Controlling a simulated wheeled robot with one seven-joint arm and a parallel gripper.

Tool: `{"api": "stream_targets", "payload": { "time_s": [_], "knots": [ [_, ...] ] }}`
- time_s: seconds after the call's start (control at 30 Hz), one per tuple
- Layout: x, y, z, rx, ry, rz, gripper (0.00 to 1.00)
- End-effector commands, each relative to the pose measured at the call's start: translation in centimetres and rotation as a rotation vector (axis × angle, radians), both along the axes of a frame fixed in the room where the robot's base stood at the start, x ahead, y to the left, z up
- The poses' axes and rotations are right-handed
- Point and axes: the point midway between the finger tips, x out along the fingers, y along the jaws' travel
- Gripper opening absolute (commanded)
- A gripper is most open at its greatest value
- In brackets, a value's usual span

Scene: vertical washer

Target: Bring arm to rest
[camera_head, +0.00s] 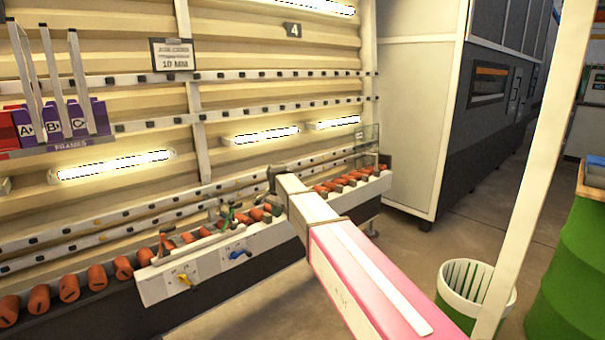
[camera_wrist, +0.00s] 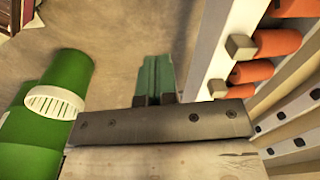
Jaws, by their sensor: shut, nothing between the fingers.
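My gripper (camera_wrist: 156,72) shows in the wrist view, with two green fingers side by side and closed together. Nothing shows between them. The fingers stand over bare floor, to the left of the roller bench, and touch nothing that I can see. A dark plate with screws and a pale worn surface fill the bottom of that view. In the head view my pink and white arm reaches from the lower right towards the bench, and I cannot make out the fingers there.
A roller bench (camera_head: 110,312) with orange rollers (camera_head: 97,278) runs along the corrugated wall. A panel (camera_head: 209,264) with yellow and blue handles sits on its front. A white-green basket (camera_head: 462,292), a green barrel (camera_head: 570,275) and a pale post (camera_head: 529,150) stand right. Floor between is clear.

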Motion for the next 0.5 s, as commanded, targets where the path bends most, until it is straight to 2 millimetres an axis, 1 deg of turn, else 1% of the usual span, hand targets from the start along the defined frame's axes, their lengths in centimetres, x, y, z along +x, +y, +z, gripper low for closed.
{"api": "stream_targets", "payload": {
  "time_s": [0.03, 0.07, 0.1, 0.17, 0.2, 0.27, 0.3, 0.37, 0.4, 0.47, 0.5],
  "knots": [
    [-1.6, -2.0, -1.3, -0.004, 0.003, 0.021, 0.00],
    [-2.2, -3.1, -2.0, -0.006, 0.003, 0.039, 0.00],
    [-3.3, -4.8, -3.1, -0.010, 0.004, 0.066, 0.00],
    [-5.2, -7.5, -4.9, -0.015, 0.006, 0.113, 0.00],
    [-6.6, -9.4, -6.1, -0.019, 0.008, 0.147, 0.00],
    [-8.8, -12.3, -7.8, -0.024, 0.009, 0.201, 0.00],
    [-10.4, -14.1, -8.9, -0.027, 0.012, 0.238, 0.00],
    [-12.9, -16.7, -10.5, -0.032, 0.014, 0.292, 0.00],
    [-14.6, -18.4, -11.4, -0.035, 0.015, 0.330, 0.00],
    [-17.4, -20.8, -12.8, -0.039, 0.019, 0.388, 0.00],
    [-19.2, -22.4, -13.6, -0.041, 0.020, 0.426, 0.00]
  ]
}}
